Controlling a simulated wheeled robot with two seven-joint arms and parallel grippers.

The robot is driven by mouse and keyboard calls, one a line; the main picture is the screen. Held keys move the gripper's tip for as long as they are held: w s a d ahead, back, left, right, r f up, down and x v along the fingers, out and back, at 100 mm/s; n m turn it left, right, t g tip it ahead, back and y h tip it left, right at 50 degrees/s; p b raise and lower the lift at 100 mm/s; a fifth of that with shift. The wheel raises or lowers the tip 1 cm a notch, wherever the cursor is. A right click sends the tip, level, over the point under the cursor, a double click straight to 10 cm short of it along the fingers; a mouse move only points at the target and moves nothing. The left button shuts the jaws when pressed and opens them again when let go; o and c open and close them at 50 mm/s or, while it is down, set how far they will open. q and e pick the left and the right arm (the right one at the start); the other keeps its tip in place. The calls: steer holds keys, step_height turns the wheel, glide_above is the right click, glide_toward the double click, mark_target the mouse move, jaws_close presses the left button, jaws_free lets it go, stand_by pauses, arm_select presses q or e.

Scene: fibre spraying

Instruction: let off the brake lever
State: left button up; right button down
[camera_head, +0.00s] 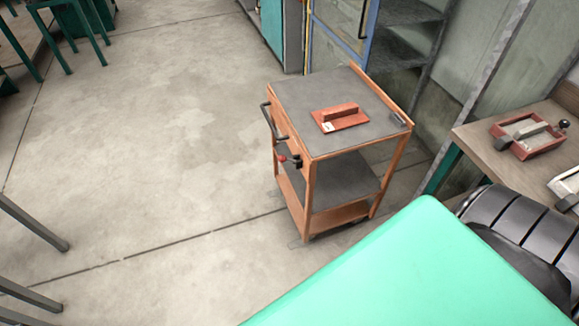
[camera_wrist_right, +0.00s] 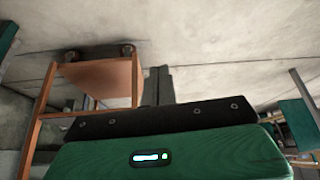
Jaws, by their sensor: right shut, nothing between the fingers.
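The cart (camera_head: 343,110) has an orange-brown frame and grey shelves, and stands on the floor right of centre. In the right wrist view the cart (camera_wrist_right: 100,82) appears upside down, beyond my right gripper (camera_wrist_right: 160,84). That gripper's dark fingers are together with nothing between them. The lever cannot be made out there. My left gripper is in neither view.
A red-based float (camera_head: 340,117) lies on the cart top. A workbench (camera_head: 477,139) with another tool (camera_head: 530,135) is at the right, and a cabinet (camera_head: 340,30) stands behind the cart. The floor (camera_head: 150,150) left of the cart is clear.

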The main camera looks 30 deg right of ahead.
steer(key=w+d+r+m+t+h+b, duration=0.1)
steer(key=w+d+r+m+t+b, duration=0.2)
steer(key=w+r, duration=0.65)
steer(key=w+d+r+m+t+h+b, duration=0.15)
steer(key=w+d+r+t+b, duration=0.45)
steer(key=w, duration=0.6)
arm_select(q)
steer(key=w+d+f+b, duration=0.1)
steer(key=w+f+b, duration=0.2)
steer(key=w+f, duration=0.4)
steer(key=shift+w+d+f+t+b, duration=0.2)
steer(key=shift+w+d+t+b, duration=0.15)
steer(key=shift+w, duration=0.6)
arm_select(e)
steer(key=w+d+r+m+t, duration=0.1)
steer(key=w+r, duration=0.1)
steer(key=r, duration=0.8)
steer(key=w+d+r+m+t, duration=0.1)
steer(key=w+r+m, duration=0.1)
steer(key=r, duration=0.7)
steer(key=shift+w+r, duration=0.4)
steer(key=shift+w, duration=0.05)
steer(key=shift+d, duration=0.1)
